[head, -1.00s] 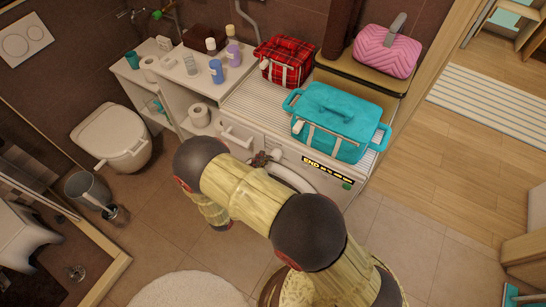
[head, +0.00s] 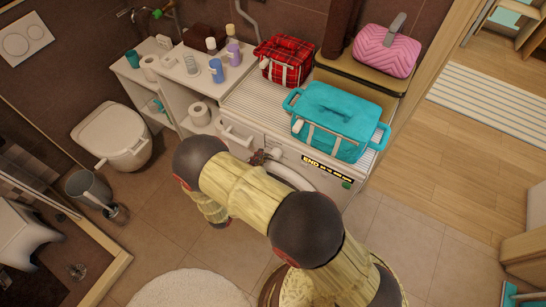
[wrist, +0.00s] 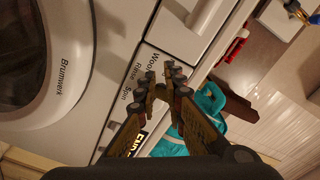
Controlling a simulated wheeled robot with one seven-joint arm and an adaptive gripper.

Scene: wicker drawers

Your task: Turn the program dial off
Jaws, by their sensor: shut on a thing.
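In the head view my gripper (head: 257,157) is small and dark against the machine's front. A lit display (head: 327,170) reading END sits right of it.
On top are a turquoise bag (head: 338,115), a red plaid bag (head: 284,60) and a pink bag (head: 386,50) on a box. A toilet (head: 112,137) and a bin (head: 88,188) stand left. The tiled floor in front is partly clear.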

